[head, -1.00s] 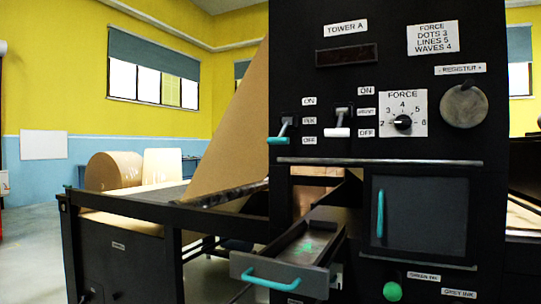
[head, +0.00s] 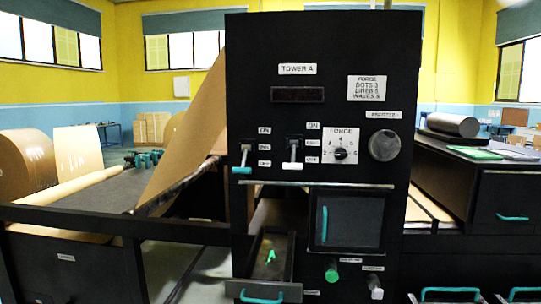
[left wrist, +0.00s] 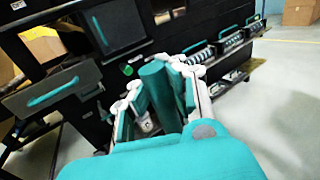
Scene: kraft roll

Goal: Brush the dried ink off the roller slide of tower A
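The roller slide of tower A (head: 246,125) is pulled out like a drawer below the panel, with a teal handle on its front. A bright green ink patch (head: 271,256) lies on the slide's dark floor (head: 265,270). In the left wrist view the slide (left wrist: 55,88) is at the left, beyond my gripper. My left gripper (left wrist: 160,95) has its fingers around a thick teal cylinder (left wrist: 157,82), which looks like a tool handle. It is away from the slide; the cylinder's far end is not clear. My right gripper is not in view.
A dark closed door (head: 354,222) with a teal handle is right of the slide. Green (head: 331,272) and grey (head: 375,287) knobs are below it. A sloping kraft paper web and a frame rail (head: 60,222) are at left. A roller (head: 453,125) lies on the right bench.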

